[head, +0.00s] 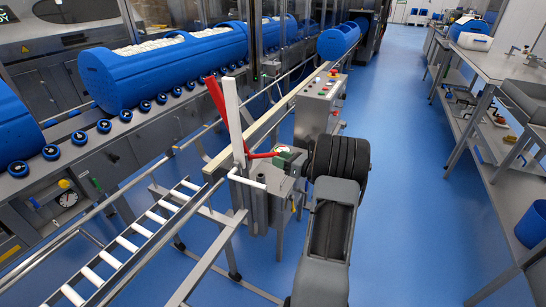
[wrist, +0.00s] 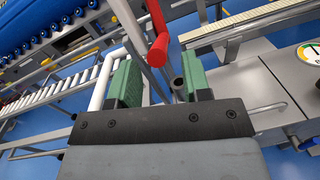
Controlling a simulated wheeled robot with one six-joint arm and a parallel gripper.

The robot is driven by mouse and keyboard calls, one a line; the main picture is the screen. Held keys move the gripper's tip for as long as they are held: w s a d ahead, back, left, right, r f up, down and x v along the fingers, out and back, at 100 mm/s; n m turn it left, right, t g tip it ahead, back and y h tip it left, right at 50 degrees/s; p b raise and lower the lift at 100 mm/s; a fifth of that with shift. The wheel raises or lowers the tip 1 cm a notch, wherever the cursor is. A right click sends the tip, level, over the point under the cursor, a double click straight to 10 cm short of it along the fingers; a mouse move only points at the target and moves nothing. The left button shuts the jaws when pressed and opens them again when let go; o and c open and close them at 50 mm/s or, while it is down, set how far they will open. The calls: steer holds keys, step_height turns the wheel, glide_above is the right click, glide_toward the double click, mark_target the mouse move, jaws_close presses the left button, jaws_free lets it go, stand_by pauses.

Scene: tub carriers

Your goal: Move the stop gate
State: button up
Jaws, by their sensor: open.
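The stop gate seems to be the tall white post (head: 235,120) with red bars (head: 217,97) beside it, at the end of the roller track on a grey stand. In the wrist view the white post (wrist: 130,22) rises at top left, and a red grip (wrist: 158,48) hangs in front of it. My gripper (wrist: 158,80) is open, its two green fingers apart with nothing clamped between them. The red grip's end shows just above the gap. A white bent bar (wrist: 102,78) passes beside the left finger.
A dial (head: 287,158) sits on the stand. A control box (head: 318,98) with buttons stands behind it. Blue tubs (head: 165,75) line the conveyor at left. A ladder-like roller track (head: 125,243) runs front left. A workbench (head: 500,65) stands right; the blue floor between is clear.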

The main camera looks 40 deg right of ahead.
steer(key=shift+x, duration=1.85)
steer(key=shift+c, duration=0.4)
jaws_close()
